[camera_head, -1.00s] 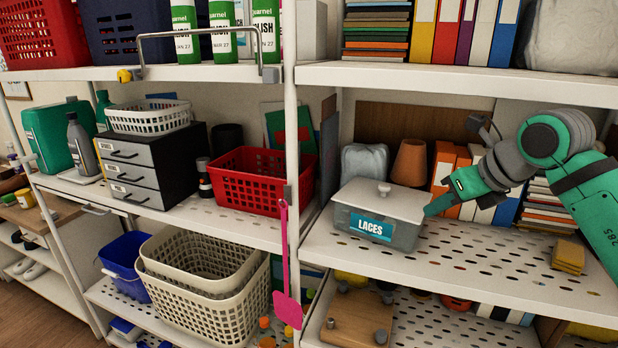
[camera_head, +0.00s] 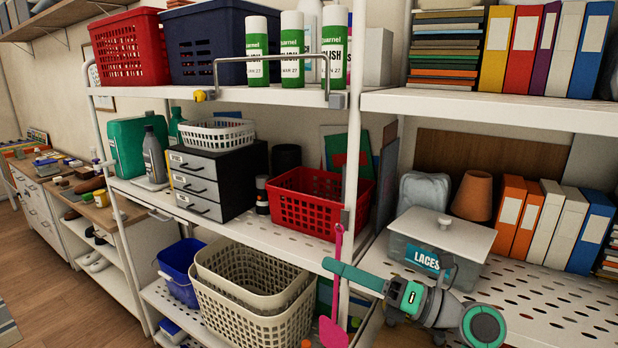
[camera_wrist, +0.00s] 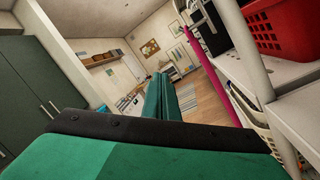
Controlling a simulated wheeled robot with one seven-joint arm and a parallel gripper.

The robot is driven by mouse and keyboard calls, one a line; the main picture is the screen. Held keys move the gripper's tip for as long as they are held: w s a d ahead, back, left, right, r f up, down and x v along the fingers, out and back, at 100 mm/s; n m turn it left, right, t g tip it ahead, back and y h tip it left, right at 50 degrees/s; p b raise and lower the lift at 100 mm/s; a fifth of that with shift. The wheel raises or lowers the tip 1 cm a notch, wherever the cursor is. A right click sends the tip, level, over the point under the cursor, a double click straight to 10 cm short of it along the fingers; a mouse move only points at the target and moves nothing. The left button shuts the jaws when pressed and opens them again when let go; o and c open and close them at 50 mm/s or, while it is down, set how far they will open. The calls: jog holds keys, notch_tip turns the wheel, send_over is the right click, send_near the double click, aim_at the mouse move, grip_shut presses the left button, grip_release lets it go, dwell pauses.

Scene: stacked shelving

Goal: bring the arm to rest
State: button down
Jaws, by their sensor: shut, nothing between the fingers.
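My gripper (camera_head: 352,277) is in front of the shelving in the head view, its closed green fingers pointing left. It is empty. My arm comes in from the lower right and crosses in front of the right-hand middle shelf. The fingers also show shut together in the wrist view (camera_wrist: 160,97), with open room and floor beyond them. The clear LACES box (camera_head: 436,245) with a white lid stands on the shelf behind my wrist, its label partly covered.
A pink long-handled tool (camera_head: 335,300) hangs on the shelf post just beside and below the fingertips. A red basket (camera_head: 312,205) stands on the middle shelf to the left. Cream baskets (camera_head: 250,312) stand below. Wooden floor (camera_head: 85,290) is clear at the left.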

jog(key=s+a+f+m+t+y, duration=0.4)
jog(key=s+a+m+t+y, duration=0.15)
jog(key=m, duration=0.25)
jog(key=s+a+f+m+t+h, duration=0.1)
jog(key=s+f+m+t+h, duration=0.3)
jog(key=s+f+m+h, duration=1)
jog(key=s+a+f+m+t+h, duration=0.1)
jog(key=s+f+m+t+h, duration=0.2)
jog(key=s+f+m+h, duration=0.8)
jog(key=s+d+f+m+g+y, duration=0.1)
jog(key=s+f+m+g, duration=0.4)
jog(key=s+f+m, duration=0.2)
notch_tip(320, 180, down, 2)
jog(key=shift+s+d+f+m+g, duration=0.15)
jog(key=shift+s+d+m+g, duration=0.2)
jog(key=shift+s, duration=0.9)
